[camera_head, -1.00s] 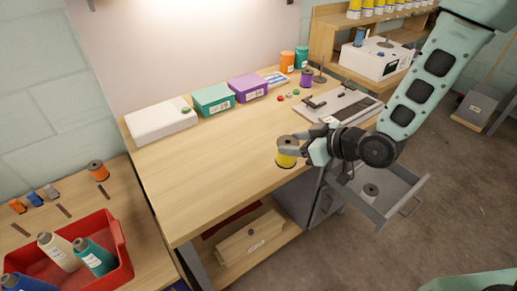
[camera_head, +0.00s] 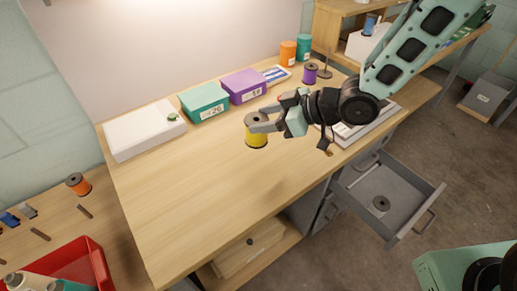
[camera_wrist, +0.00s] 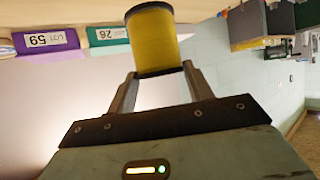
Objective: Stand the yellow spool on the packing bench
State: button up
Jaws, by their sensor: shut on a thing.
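In the wrist view the spool (camera_wrist: 153,38) fills the space between the two fingers of my gripper (camera_wrist: 160,82). Whether the spool's base touches the bench top or hangs just above it I cannot tell. Which bench the task calls the packing bench is not marked in view.
A white box (camera_head: 145,129), a teal box (camera_head: 205,101) and a purple box (camera_head: 243,86) line the bench's back. A purple spool (camera_head: 310,73) stands to the right. A drawer (camera_head: 385,195) hangs open below. At lower left, a side table holds a red tray (camera_head: 95,262).

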notch_tip(320, 180, down, 9)
jog(key=shift+f, duration=0.2)
dwell(0.3)
jog(key=shift+f, duration=0.2)
jog(key=o, duration=1)
jog(key=shift+r, duration=0.15)
